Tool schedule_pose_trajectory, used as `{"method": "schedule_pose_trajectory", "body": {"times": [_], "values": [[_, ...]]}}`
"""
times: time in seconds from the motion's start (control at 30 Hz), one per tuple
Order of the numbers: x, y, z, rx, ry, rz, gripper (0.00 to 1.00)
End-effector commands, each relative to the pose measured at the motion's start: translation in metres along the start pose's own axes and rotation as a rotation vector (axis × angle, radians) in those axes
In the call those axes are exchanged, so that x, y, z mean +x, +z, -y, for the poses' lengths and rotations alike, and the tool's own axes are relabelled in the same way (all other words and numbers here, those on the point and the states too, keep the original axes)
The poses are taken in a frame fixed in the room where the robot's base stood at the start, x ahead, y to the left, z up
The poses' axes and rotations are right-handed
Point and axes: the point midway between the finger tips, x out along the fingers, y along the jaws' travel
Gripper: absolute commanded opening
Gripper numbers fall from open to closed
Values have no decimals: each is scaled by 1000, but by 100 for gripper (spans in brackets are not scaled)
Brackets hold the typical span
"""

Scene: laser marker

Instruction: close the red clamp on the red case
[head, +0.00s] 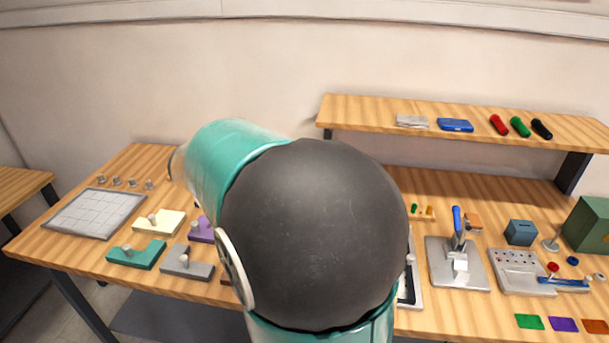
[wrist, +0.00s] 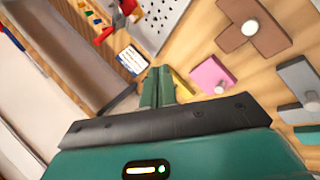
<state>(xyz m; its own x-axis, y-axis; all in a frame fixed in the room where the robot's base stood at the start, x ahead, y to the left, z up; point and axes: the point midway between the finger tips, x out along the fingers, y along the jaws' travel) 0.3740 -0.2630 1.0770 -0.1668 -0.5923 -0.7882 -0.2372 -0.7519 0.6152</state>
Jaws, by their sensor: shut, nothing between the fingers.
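My gripper (wrist: 158,86) shows in the wrist view with its two teal fingers together and nothing between them. Beyond the fingertips, near the top edge, a small red part (wrist: 103,37) lies beside a grey and red piece (wrist: 122,14) that the frame edge cuts off. These may belong to the red clamp and red case, but I cannot tell which is which or how the clamp stands. My fingers are apart from them. In the head view my own arm hides the middle of the table, and neither my gripper nor the clamp shows there.
Close to the fingertips are a white and blue card (wrist: 131,60), a pink piece (wrist: 211,76) and a perforated plate (wrist: 152,24). A brown knobbed piece (wrist: 252,28) lies farther right. A raised shelf (head: 462,114) spans the back right. A lever press (head: 459,262) stands on the table.

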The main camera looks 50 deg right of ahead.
Motion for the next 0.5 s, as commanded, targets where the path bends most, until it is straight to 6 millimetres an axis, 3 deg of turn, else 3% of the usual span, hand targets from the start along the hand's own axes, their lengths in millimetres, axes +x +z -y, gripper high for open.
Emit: {"method": "schedule_pose_trajectory", "body": {"times": [0.03, 0.2, 0.5], "values": [[20, -8, -12, 2, 52, 45, 0], [76, -33, -53, 4, 238, 157, 0], [181, -66, -114, -31, 566, 308, 0]]}}
